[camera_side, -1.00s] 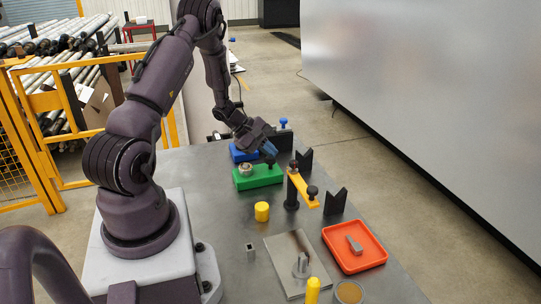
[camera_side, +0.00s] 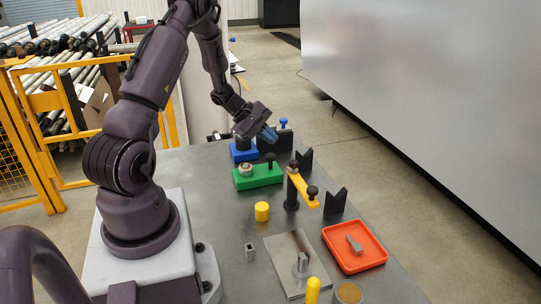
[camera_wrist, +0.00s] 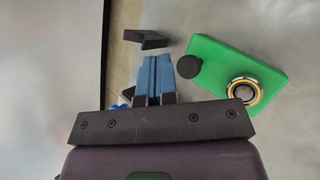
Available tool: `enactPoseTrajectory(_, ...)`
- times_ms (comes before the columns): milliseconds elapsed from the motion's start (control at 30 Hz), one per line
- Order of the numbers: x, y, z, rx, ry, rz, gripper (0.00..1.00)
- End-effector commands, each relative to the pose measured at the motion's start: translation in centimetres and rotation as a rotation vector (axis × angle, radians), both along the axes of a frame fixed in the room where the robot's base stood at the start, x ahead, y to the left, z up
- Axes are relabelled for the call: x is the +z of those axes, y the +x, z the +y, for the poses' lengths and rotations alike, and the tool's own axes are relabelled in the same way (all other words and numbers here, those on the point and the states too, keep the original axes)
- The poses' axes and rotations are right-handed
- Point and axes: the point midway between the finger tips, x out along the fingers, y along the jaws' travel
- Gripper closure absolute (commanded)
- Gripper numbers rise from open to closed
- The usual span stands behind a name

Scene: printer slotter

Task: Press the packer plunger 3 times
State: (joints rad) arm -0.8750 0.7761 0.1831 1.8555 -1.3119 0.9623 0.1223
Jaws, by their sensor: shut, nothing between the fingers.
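A green block (camera_side: 258,179) on the table carries a black round knob (camera_side: 270,158) and a metal ring fitting (camera_side: 246,170). I take the knob to be the packer plunger, though no label shows. In the wrist view the green block (camera_wrist: 222,60) lies right of the fingers, with the black knob (camera_wrist: 189,66) beside the fingertips and the brass-rimmed ring (camera_wrist: 243,91) farther right. My gripper (camera_side: 271,133) is shut and empty, blue fingers together (camera_wrist: 155,72), above the knob and apart from it in the side view.
A blue block (camera_side: 241,154) stands behind the green one. Black V-shaped stands (camera_side: 335,202), a yellow lever on a post (camera_side: 303,190), a yellow cylinder (camera_side: 262,211), a metal plate (camera_side: 285,260) and an orange tray (camera_side: 329,240) occupy the table.

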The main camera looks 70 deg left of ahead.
Motion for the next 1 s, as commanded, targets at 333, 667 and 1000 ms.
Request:
enactPoseTrajectory(333,2.8,0.0,0.0,0.000,-0.001,0.000,1.00)
enactPoseTrajectory(667,2.9,0.0,0.0,0.000,-0.002,0.001,1.00)
enactPoseTrajectory(1000,2.8,0.0,0.0,0.000,-0.001,0.000,1.00)
